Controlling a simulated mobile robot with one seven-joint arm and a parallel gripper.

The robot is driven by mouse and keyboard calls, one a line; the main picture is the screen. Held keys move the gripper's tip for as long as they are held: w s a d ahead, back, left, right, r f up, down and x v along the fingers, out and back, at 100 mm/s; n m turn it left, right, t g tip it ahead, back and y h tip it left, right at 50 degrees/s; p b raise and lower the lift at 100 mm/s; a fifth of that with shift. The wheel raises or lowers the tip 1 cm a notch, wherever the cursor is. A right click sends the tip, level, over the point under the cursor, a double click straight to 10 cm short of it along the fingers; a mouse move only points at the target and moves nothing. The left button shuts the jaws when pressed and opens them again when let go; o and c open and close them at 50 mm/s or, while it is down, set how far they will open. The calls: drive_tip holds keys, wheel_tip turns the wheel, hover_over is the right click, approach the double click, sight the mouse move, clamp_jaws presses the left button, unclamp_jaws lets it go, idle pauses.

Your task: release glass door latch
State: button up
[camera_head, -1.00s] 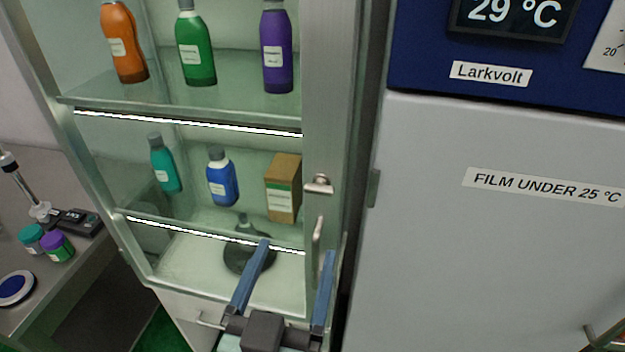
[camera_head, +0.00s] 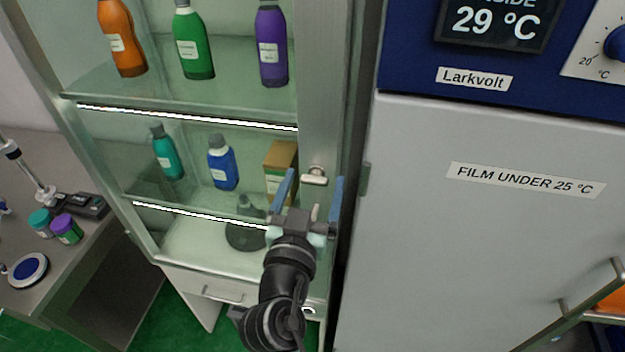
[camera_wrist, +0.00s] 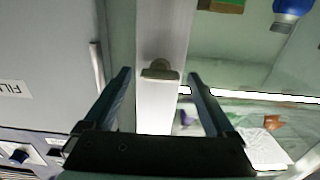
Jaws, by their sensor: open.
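The glass-door cabinet has a metal door frame (camera_head: 322,110) along its right side. A small metal latch (camera_head: 314,175) sits on that frame, level with the middle shelf. My gripper (camera_head: 309,183) is open with its two blue fingers pointing up, one on each side of the latch in the picture. In the wrist view, the latch (camera_wrist: 160,71) shows just beyond and between the open fingertips (camera_wrist: 159,76). The fingers do not appear to touch it. The door handle below the latch is hidden behind my gripper in the head view.
Several bottles and a brown box (camera_head: 280,165) stand on shelves behind the glass. A grey Larkvolt cabinet (camera_head: 480,240) stands close on the right. A bench (camera_head: 90,240) with jars is on the left. An orange item on a rack shows at the lower right.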

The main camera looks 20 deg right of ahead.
drive_tip(key=c, duration=1.4)
drive_tip(key=n, duration=0.4)
drive_tip(key=shift+n+b, duration=0.3)
drive_tip(key=shift+n, duration=0.1)
drive_tip(key=n, duration=0.4)
drive_tip(key=shift+a+n, duration=0.1)
drive_tip(key=shift+n, duration=0.2)
drive_tip(key=n+p, duration=0.1)
drive_tip(key=n, duration=0.3)
drive_tip(key=shift+w+p, duration=0.1)
drive_tip(key=shift+p, duration=0.25)
drive_tip(key=shift+f+n+p, duration=0.15)
drive_tip(key=shift+n+p, duration=0.5)
drive_tip(key=shift+n, duration=1.55)
